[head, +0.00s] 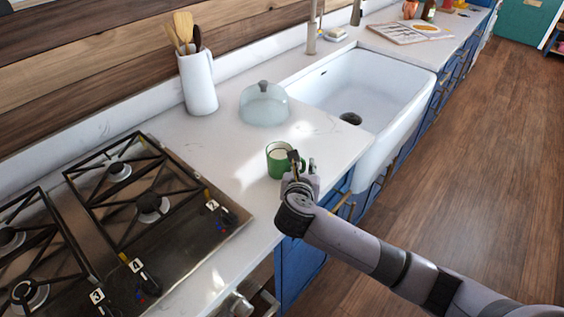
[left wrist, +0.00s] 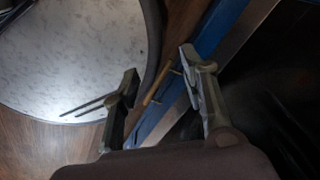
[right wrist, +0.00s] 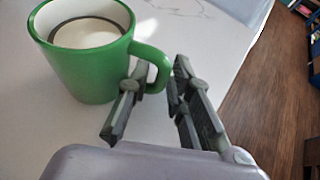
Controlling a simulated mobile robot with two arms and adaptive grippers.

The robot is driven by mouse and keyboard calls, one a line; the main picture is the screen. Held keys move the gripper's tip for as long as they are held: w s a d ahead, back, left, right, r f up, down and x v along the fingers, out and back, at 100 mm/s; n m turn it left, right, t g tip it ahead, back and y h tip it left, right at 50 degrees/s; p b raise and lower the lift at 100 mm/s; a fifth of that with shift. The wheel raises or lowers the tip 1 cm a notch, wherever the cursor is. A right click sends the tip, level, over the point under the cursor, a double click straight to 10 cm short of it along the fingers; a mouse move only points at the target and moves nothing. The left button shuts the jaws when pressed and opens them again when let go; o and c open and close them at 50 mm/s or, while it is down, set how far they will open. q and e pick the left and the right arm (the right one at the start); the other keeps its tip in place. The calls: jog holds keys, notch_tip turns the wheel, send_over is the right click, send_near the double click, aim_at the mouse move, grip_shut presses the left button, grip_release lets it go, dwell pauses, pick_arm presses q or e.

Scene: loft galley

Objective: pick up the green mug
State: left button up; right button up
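The green mug (head: 279,160) stands upright on the white counter near its front edge, with a pale content inside. In the right wrist view the mug (right wrist: 88,62) is at upper left, its handle pointing right toward my fingers. My right gripper (right wrist: 160,72) is open at the handle. One fingertip overlaps the handle's loop and the other is just right of its outer bar; I cannot tell whether they touch it. In the head view the right gripper (head: 302,162) is just right of the mug. My left gripper (left wrist: 158,64) is open and empty, away from the mug.
A glass dome (head: 263,106) stands behind the mug. A white sink (head: 365,85) is to the right and a gas stove (head: 150,220) to the left. A utensil crock (head: 198,85) stands by the wall. Blue cabinets with a brass handle (left wrist: 155,87) are near my left gripper.

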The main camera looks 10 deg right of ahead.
jog(key=shift+c, duration=0.5)
grip_shut()
jog(key=shift+r, duration=0.1)
